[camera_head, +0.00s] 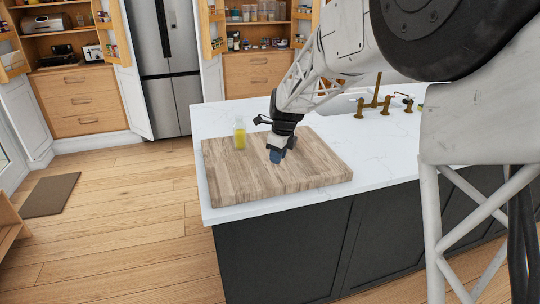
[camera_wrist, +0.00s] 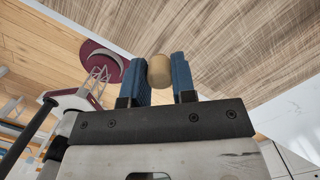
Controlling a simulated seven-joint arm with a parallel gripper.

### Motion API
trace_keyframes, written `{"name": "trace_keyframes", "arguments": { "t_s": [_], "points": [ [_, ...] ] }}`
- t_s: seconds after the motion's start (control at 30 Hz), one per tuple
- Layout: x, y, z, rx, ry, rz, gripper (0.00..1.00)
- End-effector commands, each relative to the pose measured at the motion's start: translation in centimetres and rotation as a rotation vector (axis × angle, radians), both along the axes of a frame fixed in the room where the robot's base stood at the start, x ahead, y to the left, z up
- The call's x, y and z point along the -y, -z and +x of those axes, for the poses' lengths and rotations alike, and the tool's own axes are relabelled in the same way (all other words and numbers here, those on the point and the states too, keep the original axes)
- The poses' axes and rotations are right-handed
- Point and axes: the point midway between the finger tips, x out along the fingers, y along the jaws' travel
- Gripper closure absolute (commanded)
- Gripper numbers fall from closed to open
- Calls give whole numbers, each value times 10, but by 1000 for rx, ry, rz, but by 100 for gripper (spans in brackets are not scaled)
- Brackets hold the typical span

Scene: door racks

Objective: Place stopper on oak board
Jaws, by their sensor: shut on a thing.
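My gripper (camera_head: 280,152) is low over the oak board (camera_head: 255,180), toward its back right part. In the wrist view my gripper (camera_wrist: 160,78) has its two blue fingers shut on the stopper (camera_wrist: 159,69), a small tan cork-like piece. The board's grained top (camera_wrist: 225,40) shows beyond the fingertips. The stopper is hidden behind the fingers in the head view. I cannot tell whether it touches the board.
A clear bottle with yellow contents (camera_head: 240,136) stands at the board's back left, left of my gripper. The board lies on a white island counter (camera_head: 370,180). A brass tap (camera_head: 374,95) and sink are at the back right. The board's front half is clear.

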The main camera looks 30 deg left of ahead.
Motion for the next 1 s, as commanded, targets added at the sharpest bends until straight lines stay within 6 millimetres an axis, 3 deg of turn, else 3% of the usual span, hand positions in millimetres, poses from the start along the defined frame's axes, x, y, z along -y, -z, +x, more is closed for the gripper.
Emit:
{"name": "trace_keyframes", "arguments": {
  "t_s": [0.57,1.0],
  "points": [
    [5,3,-3,0,0,0,99],
    [-20,7,27,-1,0,-1,99]
  ]
}}
